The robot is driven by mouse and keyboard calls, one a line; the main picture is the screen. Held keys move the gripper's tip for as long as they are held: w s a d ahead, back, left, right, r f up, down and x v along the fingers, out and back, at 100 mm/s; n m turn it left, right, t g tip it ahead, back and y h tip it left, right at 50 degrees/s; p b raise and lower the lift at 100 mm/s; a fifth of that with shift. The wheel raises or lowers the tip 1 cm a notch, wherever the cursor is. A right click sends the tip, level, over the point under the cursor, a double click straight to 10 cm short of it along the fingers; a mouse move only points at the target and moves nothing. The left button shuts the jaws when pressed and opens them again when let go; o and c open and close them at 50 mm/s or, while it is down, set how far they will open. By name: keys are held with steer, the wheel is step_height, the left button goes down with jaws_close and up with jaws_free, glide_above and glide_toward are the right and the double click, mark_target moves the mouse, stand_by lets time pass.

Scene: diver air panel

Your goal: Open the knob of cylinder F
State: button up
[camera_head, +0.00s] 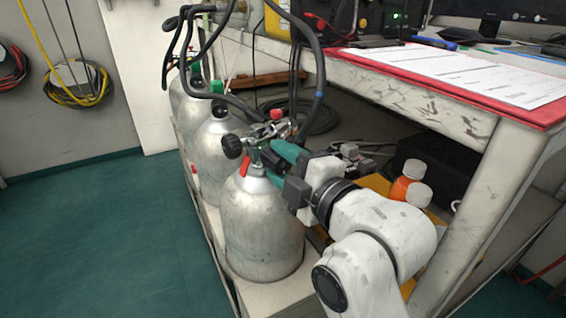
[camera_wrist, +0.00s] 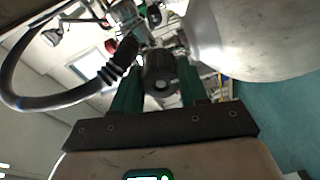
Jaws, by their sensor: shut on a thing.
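The nearest grey cylinder (camera_head: 262,232) stands upright at the front of a row; no letter is readable on it, so I cannot tell if it is F. Its metal valve carries a black round knob (camera_head: 231,146) on the left and a red tag (camera_head: 244,164). My gripper (camera_head: 278,158) reaches in from the right, with its teal fingers at the valve. In the wrist view a black knob (camera_wrist: 160,74) sits between the two green fingers, and my gripper (camera_wrist: 158,90) is shut on it. The cylinder (camera_wrist: 255,38) fills the upper right there.
More cylinders (camera_head: 218,150) stand behind, with black hoses (camera_head: 318,85) looping above the valves. A worn white bench (camera_head: 455,110) with a red board (camera_head: 545,113) and papers is close on the right. Orange bottles (camera_head: 401,188) stand under it. The green floor (camera_head: 110,235) at left is clear.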

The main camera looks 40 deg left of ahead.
steer(key=shift+f+n, duration=0.1)
steer(key=shift+n, duration=0.4)
steer(key=o, duration=1.1)
steer(key=shift+c, duration=0.2)
steer(key=p+v, duration=0.2)
steer(key=v, duration=0.5)
steer(key=shift+d, duration=0.2)
steer(key=shift+s, duration=0.1)
